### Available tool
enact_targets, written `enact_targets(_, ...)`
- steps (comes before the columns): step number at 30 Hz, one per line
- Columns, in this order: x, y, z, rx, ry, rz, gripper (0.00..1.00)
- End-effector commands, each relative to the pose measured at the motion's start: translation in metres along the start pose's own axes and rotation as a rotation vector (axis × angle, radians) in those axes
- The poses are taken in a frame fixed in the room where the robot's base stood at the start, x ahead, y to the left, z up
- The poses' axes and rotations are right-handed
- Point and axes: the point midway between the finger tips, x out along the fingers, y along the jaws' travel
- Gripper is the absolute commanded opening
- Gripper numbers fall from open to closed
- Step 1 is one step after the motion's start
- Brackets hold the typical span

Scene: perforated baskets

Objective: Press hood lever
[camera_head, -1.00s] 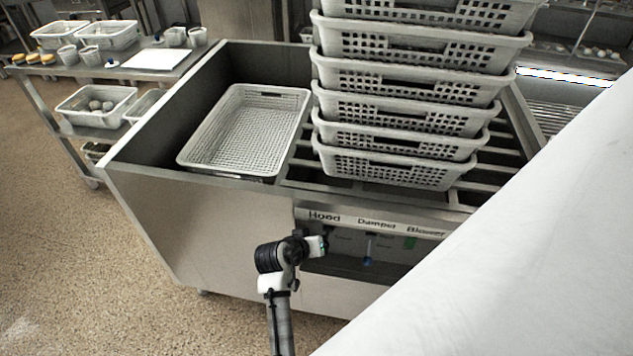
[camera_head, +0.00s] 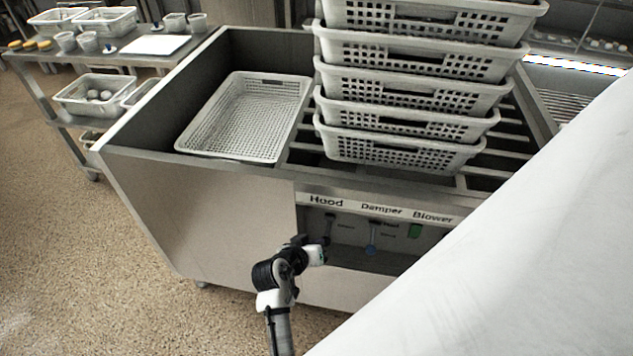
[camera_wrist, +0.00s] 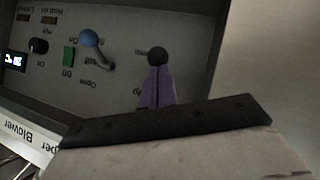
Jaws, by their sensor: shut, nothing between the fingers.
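The hood lever (camera_head: 329,219) hangs under the "Hood" label on the dark control panel of the metal counter. In the wrist view, where the panel appears upside down, its round black knob (camera_wrist: 157,57) shows straight ahead of my fingertips. My gripper (camera_wrist: 157,72) is shut and empty; its purple fingers point at the knob and overlap its near edge in the picture. Whether they touch it, I cannot tell. In the head view my arm's end (camera_head: 305,243) is at the panel's left side, close to the lever, and the fingertips are hard to make out.
The blue-knobbed damper lever (camera_head: 371,250) stands right of the hood lever, with a green blower switch (camera_head: 415,231) beyond it. A stack of perforated baskets (camera_head: 405,150) and a single empty basket (camera_head: 212,154) sit on the counter. Open floor lies to the left.

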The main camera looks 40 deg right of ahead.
Motion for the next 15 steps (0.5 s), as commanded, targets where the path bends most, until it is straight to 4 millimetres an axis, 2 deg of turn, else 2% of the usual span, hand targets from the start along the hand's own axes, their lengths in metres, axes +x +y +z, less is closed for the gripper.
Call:
enact_targets(9, -0.008, 0.006, -0.011, 0.000, 0.000, 0.000, 0.00)
enact_targets(15, -0.009, 0.006, -0.012, 0.000, 0.000, 0.000, 0.00)
